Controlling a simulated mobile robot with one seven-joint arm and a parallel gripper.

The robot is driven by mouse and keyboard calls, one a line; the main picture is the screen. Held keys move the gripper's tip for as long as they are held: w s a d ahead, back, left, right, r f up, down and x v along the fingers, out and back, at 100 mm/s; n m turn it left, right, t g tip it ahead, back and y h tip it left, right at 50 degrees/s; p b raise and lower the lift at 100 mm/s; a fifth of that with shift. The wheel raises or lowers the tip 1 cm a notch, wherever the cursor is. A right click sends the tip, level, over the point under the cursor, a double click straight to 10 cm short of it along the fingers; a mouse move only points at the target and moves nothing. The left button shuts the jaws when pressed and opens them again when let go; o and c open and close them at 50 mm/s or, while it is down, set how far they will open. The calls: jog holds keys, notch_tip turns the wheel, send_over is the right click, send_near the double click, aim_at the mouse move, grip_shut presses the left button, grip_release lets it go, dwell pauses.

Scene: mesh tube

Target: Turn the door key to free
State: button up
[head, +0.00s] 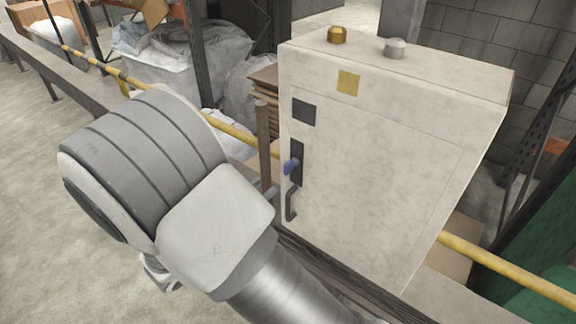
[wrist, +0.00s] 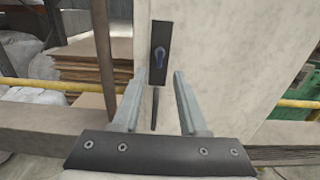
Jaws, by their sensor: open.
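The door key (head: 290,166) is a small blue key on a dark lock plate (head: 297,152) at the left edge of the cabinet door (head: 375,190). In the wrist view the blue key (wrist: 160,57) sits in the dark plate (wrist: 160,38), straight ahead of my gripper (wrist: 159,78). Its two fingers are open and empty, apart from the key, with the key just above and between the fingertips in the picture. In the head view my arm hides the gripper. A dark door handle (head: 291,203) is below the key.
The pale cabinet has a brass knob (head: 337,35) and a grey knob (head: 395,47) on top. A yellow rail (head: 505,270) runs behind it. A brown post (wrist: 102,55) and stacked boards (wrist: 80,65) stand left of the door.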

aim_at(285, 170)
jog(key=x, duration=1)
jog(key=shift+w+d, duration=0.15)
grip_shut()
